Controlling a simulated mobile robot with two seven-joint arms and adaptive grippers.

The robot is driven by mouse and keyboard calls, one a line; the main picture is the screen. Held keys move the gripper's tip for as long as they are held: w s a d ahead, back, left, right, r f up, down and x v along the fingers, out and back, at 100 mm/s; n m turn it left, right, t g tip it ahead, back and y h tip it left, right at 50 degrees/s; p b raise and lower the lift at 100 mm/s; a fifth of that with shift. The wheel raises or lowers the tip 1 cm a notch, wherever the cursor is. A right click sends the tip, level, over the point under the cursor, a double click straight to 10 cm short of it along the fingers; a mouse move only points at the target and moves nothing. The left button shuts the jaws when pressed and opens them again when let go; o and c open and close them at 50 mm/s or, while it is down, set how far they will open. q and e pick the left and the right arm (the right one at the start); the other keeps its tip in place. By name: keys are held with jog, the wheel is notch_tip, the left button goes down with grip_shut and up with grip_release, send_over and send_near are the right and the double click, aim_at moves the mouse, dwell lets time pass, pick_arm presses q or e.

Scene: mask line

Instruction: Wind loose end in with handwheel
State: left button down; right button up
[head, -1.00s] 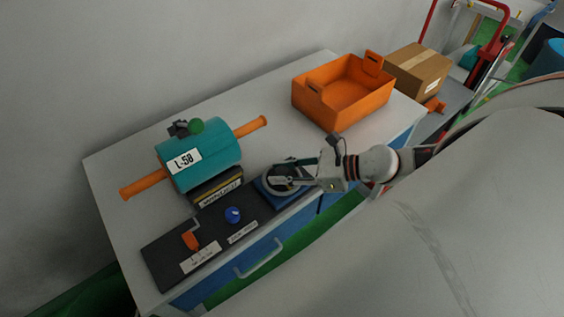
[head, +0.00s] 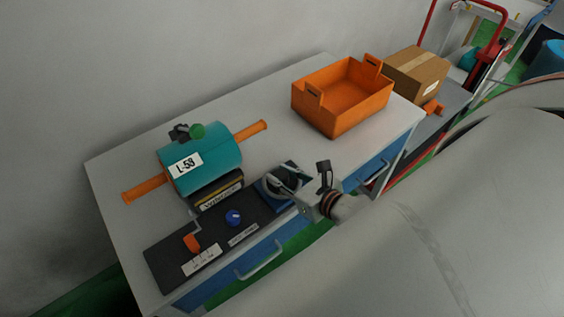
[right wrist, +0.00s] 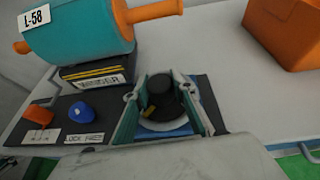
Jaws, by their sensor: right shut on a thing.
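The handwheel (head: 276,184) sits on a blue base (head: 270,200) at the right end of a dark panel, near the table's front edge. My right gripper (head: 285,182) is over it. In the right wrist view the two fingers of my right gripper (right wrist: 165,108) stand on either side of a black knob (right wrist: 163,98) of the wheel, shut on it. A teal roll labelled L-58 (head: 215,163) lies on an orange bar behind the panel, above a black box with a label (head: 217,190). No loose end can be made out. My left gripper is out of view.
The dark panel carries an orange lever (head: 191,242) and a blue knob (head: 233,217). An orange crate (head: 340,112) stands at the table's right end, with a cardboard box (head: 416,72) beyond it. The tabletop between roll and crate is clear.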

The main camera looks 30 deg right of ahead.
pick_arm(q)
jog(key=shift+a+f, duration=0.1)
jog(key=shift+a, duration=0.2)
pick_arm(e)
jog(key=shift+m+h, duration=1.7)
jog(key=shift+h, duration=0.2)
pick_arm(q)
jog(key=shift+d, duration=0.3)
pick_arm(e)
jog(key=shift+h, duration=0.3)
jog(key=o, duration=1.1)
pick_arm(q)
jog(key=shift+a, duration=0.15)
pick_arm(e)
jog(key=v, duration=1.2)
jog(key=shift+s, duration=0.1)
